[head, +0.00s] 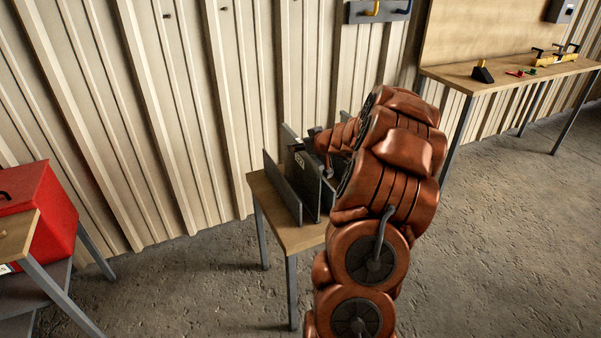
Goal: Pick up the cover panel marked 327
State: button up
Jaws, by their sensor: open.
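Several dark grey panels stand upright side by side on a small wooden table (262,192) in the head view. The front left panel (281,186) is plain. A panel behind it (303,170) carries a small pale label near its top; the marking is too small to read surely, so I cannot tell which panel is 327. My gripper (327,166) is at the upper part of the panels, just right of the label, and mostly hidden by my arm. It is open. I cannot tell whether a panel edge lies between its fingers. My arm hides the right part of the table.
A corrugated wall stands close behind the table. A long workbench (480,84) with small tools stands at the back right. The concrete floor at the right is clear.

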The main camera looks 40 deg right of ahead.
jog(key=shift+c, duration=0.4)
grip_shut()
dwell(0.4)
